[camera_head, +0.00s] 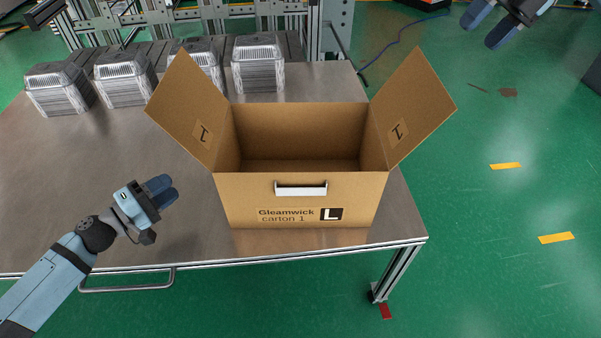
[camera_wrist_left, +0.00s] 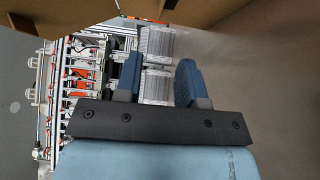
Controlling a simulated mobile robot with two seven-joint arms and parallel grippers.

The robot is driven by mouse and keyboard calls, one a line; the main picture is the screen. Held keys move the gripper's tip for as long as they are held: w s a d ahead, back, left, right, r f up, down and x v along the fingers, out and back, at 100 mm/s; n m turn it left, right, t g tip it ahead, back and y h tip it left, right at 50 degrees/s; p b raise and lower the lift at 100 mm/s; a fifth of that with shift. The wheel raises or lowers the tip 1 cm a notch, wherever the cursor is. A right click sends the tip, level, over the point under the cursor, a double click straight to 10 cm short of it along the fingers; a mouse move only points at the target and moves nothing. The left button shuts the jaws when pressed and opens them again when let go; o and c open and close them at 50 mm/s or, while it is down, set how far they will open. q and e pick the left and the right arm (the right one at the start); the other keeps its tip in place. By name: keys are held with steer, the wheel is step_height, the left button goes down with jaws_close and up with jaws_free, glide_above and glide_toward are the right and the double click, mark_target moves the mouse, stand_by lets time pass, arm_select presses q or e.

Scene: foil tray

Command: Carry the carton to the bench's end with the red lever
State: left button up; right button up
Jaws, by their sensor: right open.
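The open brown carton (camera_head: 303,200), marked "Gleamwick carton 1" and "L", stands upright on the grey bench (camera_head: 190,240) near its right end. Its side flaps are spread; the visible inside looks empty. A pale handle slot is in its front. Brown cardboard (camera_wrist_left: 185,10) crosses the top of the left wrist view. A small red piece (camera_head: 385,311), perhaps the red lever, shows by the foot of the bench's right front leg. My left gripper (camera_head: 164,190) is left of the carton, apart from it, with open, empty fingers (camera_wrist_left: 159,62). My right gripper (camera_head: 490,25) is open, top right, away from the carton.
Several stacks of foil trays (camera_head: 258,64) stand along the bench's back left. A metal frame (camera_head: 215,12) rises behind. A rail handle (camera_head: 128,284) runs along the front edge. Bench top left of the carton is clear. Green floor with yellow marks (camera_head: 506,166) lies right.

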mark_target(430, 85)
arm_select(q)
steer(key=x, duration=1.3)
steer(key=shift+w+d, duration=0.15)
arm_select(e)
steer(key=x, duration=1.3)
steer(key=shift+a+f, duration=0.1)
steer(key=shift+f, duration=0.1)
arm_select(q)
steer(key=shift+c, duration=0.4)
arm_select(e)
steer(key=shift+c, duration=0.4)
arm_select(q)
jaws_close()
arm_select(e)
steer(key=c, duration=0.7)
jaws_close()
